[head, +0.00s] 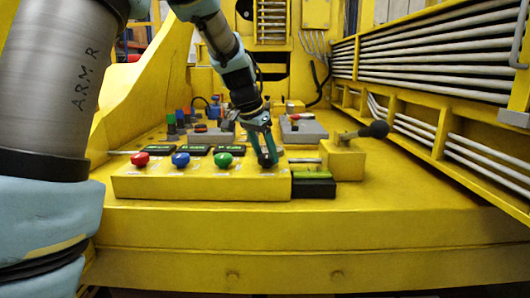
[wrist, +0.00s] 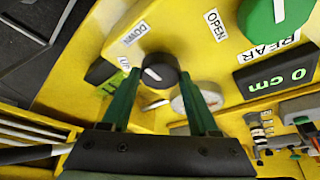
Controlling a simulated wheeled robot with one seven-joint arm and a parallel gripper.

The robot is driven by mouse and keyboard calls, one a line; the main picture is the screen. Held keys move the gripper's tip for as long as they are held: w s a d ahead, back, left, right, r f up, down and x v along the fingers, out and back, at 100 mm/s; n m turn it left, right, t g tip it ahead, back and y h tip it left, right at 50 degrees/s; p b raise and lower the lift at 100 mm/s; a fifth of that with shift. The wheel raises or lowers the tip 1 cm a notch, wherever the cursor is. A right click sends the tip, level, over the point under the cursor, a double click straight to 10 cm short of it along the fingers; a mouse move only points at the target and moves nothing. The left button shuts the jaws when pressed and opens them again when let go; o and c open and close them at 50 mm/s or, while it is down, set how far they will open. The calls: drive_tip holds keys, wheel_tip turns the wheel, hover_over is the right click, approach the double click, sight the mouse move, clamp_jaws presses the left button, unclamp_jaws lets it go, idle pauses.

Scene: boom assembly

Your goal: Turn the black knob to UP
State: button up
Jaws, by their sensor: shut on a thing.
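The black knob (wrist: 160,70) sits on the yellow control box between the two green fingers of my gripper (wrist: 160,78). The fingers are closed on its sides. A white mark shows on its top face, slanting; which label it points to I cannot tell. A white DOWN label (wrist: 135,33) is at its upper left and a partly cut UP label (wrist: 124,65) at its left. In the head view my gripper (head: 266,158) reaches down onto the right part of the box, and the fingers hide most of the knob.
The yellow box (head: 200,185) also carries a red knob (head: 139,159), a blue knob (head: 180,160) and a green knob (head: 223,159) with displays behind. Several small parts lie behind on the yellow deck.

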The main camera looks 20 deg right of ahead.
drive_tip(key=shift+r+n, duration=0.1)
drive_tip(key=shift+n, duration=0.2)
drive_tip(key=n+p, duration=0.1)
drive_tip(key=n+t+p, duration=0.1)
drive_tip(key=p, duration=0.1)
drive_tip(key=shift+s+d+r+n+y, duration=0.1)
drive_tip(key=shift+s+n+y, duration=0.05)
drive_tip(key=shift+n+y, duration=0.25)
drive_tip(key=n+t+p, duration=0.1)
drive_tip(key=n+p, duration=0.2)
drive_tip(key=shift+s+d+n+y, duration=0.1)
drive_tip(key=shift+n+y, duration=0.2)
drive_tip(key=shift+y, duration=0.1)
drive_tip(key=n+y+p, duration=0.1)
drive_tip(key=n, duration=0.1)
drive_tip(key=n+t+p, duration=0.1)
drive_tip(key=n+p, duration=0.1)
drive_tip(key=shift+n+y, duration=0.3)
drive_tip(key=shift+y, duration=0.1)
drive_tip(key=shift+f+p, duration=0.2)
drive_tip(key=shift+p, duration=0.1)
drive_tip(key=o, duration=1.4)
